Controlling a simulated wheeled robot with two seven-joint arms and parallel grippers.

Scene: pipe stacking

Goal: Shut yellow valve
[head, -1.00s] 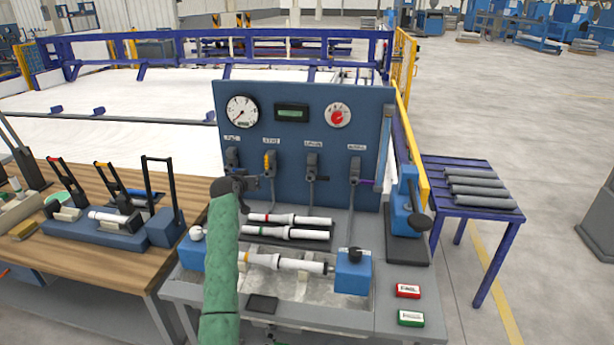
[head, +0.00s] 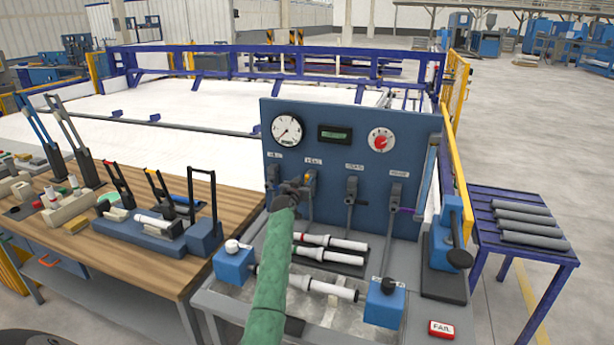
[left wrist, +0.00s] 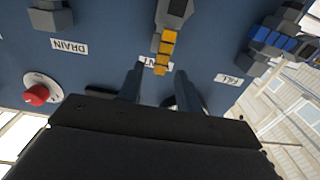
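The yellow valve (head: 311,178) is on the blue panel, under the left gauges, second valve from the left. In the left wrist view, which is upside down, its yellow handle (left wrist: 165,50) points from the dark valve body toward its label, partly covering it. My left gripper (head: 292,188) is just in front and left of this valve in the head view and hides part of it. In the left wrist view its two fingers (left wrist: 160,88) are apart and empty, with the handle's end just beyond the gap between them. I cannot tell contact. My right gripper is not in view.
Grey valves (head: 352,188) stand to the right on the panel (head: 410,150), and a blue-handled one (left wrist: 275,40) is on the fill side. White pipes (head: 330,242) lie below, by a blue clamp (head: 384,302). A wooden bench (head: 150,260) is at left.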

